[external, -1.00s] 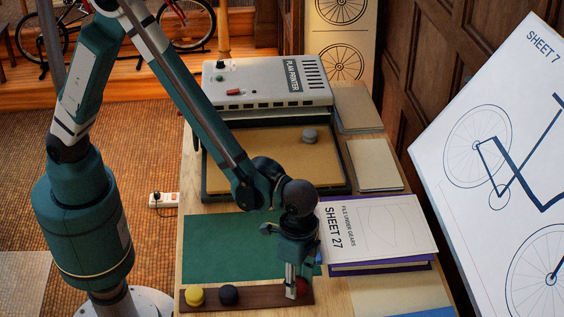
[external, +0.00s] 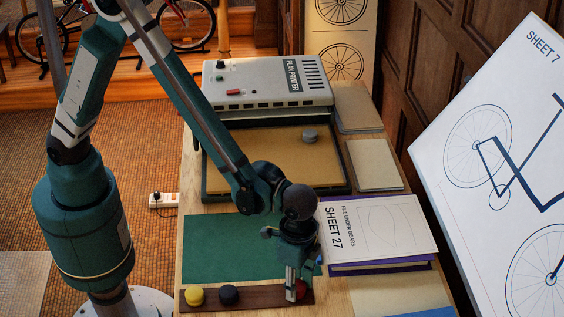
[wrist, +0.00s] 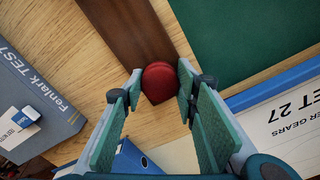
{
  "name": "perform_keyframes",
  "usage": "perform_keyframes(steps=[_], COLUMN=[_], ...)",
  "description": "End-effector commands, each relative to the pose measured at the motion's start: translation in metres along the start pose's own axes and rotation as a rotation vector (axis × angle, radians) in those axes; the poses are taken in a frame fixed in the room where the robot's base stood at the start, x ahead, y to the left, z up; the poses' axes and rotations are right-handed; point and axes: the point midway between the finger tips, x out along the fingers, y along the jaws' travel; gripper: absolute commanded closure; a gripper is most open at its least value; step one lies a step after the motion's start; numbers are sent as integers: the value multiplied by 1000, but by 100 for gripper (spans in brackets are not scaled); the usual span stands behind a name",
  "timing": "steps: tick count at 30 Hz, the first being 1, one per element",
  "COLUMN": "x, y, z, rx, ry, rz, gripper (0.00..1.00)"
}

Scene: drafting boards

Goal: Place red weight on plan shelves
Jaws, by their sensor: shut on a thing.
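The red weight (external: 303,289) sits at the right end of the dark wooden strip (external: 260,298), partly hidden behind my fingers. In the wrist view the red weight (wrist: 159,83) lies between my fingertips, at the strip's end. My gripper (external: 296,292) points down and is shut on the red weight, low over the strip. I cannot make out which thing in view is the plan shelves.
A yellow weight (external: 195,296) and a black weight (external: 229,295) sit further left on the strip. A green mat (external: 225,250) lies behind it. A thick SHEET 27 book (external: 380,230) lies close on the right. The plan printer (external: 265,82) stands behind a tray holding a grey weight (external: 310,136).

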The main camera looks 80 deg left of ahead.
Motion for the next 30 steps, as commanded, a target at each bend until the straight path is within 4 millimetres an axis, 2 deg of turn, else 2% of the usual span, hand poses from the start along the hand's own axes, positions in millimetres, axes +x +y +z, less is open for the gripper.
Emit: perform_keyframes(steps=[8,9,12,23,30], x=[4,4,4,3,-6], y=[0,0,0,0,0], z=[0,0,0,0,0], rx=[0,0,0,0,0], ry=[0,0,0,0,0], rz=[0,0,0,0,0], gripper=[93,66,52,52,52])
